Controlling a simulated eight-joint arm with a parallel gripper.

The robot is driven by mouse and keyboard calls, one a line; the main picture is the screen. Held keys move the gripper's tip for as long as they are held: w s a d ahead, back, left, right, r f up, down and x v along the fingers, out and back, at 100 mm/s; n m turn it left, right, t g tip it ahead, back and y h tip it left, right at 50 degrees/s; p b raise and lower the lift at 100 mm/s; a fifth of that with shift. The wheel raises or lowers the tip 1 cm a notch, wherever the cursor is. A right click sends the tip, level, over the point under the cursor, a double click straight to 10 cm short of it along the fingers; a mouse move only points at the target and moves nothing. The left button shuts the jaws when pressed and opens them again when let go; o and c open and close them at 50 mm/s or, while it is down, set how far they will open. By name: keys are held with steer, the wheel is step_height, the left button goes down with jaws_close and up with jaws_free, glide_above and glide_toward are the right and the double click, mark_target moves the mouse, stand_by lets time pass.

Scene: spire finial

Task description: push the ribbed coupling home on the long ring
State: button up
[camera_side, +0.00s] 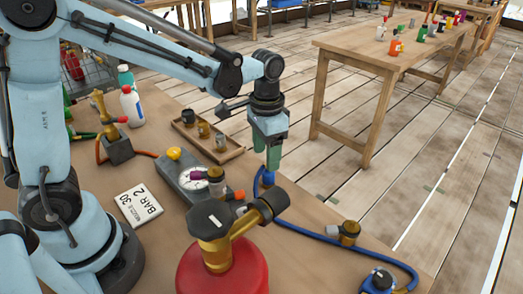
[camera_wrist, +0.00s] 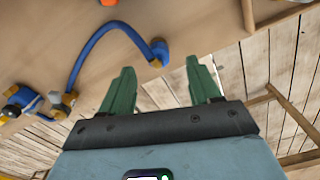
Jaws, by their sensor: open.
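My gripper (camera_side: 273,160) is open and empty, its two green fingers pointing down over the bench's right edge; they also show apart in the wrist view (camera_wrist: 161,88). A blue hose (camera_side: 310,230) runs along the bench. One hose end (camera_wrist: 160,52) lies just beyond the fingertips in the wrist view, apart from them. A brass fitting with a dark top (camera_side: 348,232) and grey side piece stands by the hose; it shows at left in the wrist view (camera_wrist: 58,104). I cannot tell which parts are the ribbed coupling and the long ring, or whether they are joined.
A grey block with a dial gauge (camera_side: 195,175) and coloured knobs stands left of my gripper. A red cylinder (camera_side: 224,270) with a brass and black valve stands in front. A wooden tray (camera_side: 234,153) holds small dark and brass parts. A blue device (camera_side: 377,281) sits at the front right.

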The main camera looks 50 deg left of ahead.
mark_target(268, 177)
steer(key=shift+f, duration=0.65)
steer(key=shift+d+f, duration=0.2)
steer(key=shift+f, duration=2.4)
steer(key=shift+c, duration=0.3)
steer(key=c, duration=1)
